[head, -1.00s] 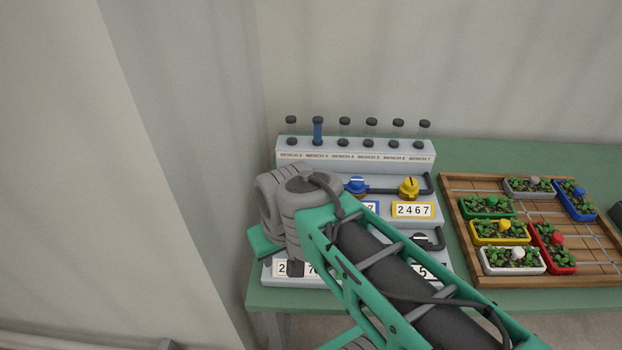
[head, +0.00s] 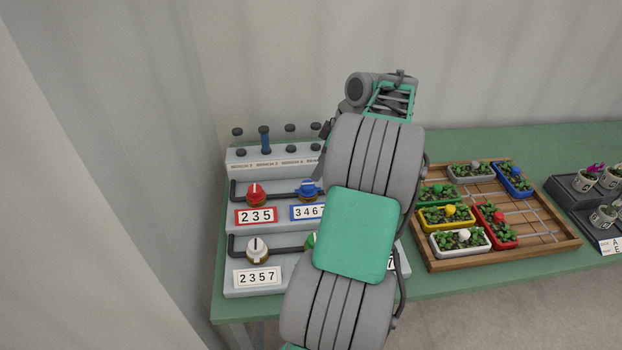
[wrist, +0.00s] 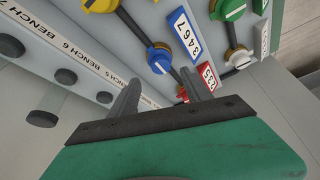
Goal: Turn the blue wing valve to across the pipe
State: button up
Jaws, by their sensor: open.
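The blue wing valve (head: 308,188) sits on the upper pipe of the grey stepped panel, above the label 3467. My arm partly covers its right side in the head view. In the wrist view the blue valve (wrist: 160,59) is just beyond my fingers, and its wing seems to lie roughly along the pipe, though the exact angle is hard to tell. My gripper (wrist: 160,88) is open and empty, its two fingers apart and not visibly touching the valve. In the head view the fingers are mostly hidden behind my arm.
A red valve (head: 256,194) is left of the blue one, and a white valve (head: 257,249) is below. A yellow valve (wrist: 100,4) and a green valve (wrist: 229,8) show in the wrist view. Capped tubes (head: 264,139) line the panel's top. A wooden plant tray (head: 548,240) stands to the right.

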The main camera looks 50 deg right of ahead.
aim_at(308, 184)
jog(key=x, duration=0.7)
jog(key=shift+w+a, duration=0.1)
grip_shut()
dwell(0.3)
